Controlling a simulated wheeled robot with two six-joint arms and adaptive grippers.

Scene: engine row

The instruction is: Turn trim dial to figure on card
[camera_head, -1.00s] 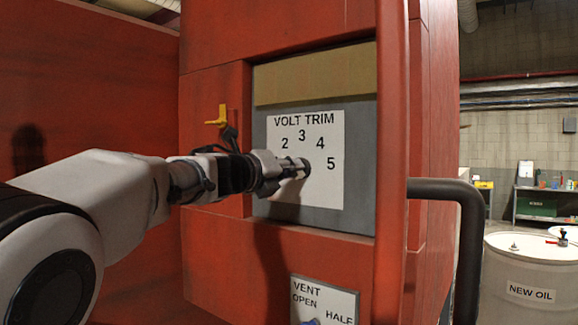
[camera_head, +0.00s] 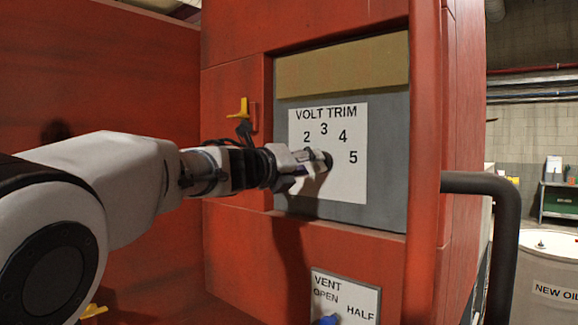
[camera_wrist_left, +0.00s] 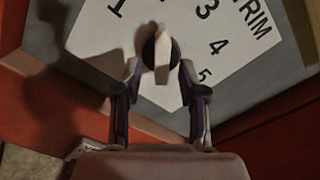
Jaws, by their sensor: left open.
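The trim dial is a dark round knob with a pale bar across it (camera_wrist_left: 162,55). It sits on the white VOLT TRIM plate (camera_head: 345,185), which also shows in the left wrist view (camera_wrist_left: 95,35). In the head view my left gripper (camera_head: 312,162) hides most of the dial. In the left wrist view my left gripper (camera_wrist_left: 160,78) is open, one finger on each side of the bar, with gaps visible. The bar runs up and down in that view; I cannot tell which end points. Figures 2 to 5 show in the head view. No separate card shows.
A red cabinet frame surrounds the recessed panel. A dark bent rail (camera_head: 500,195) juts out at the right. Below is a VENT plate (camera_head: 345,295) with a blue knob (camera_head: 327,320). A yellow lever (camera_head: 240,108) is left of the panel. A NEW OIL drum (camera_head: 550,265) stands at right.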

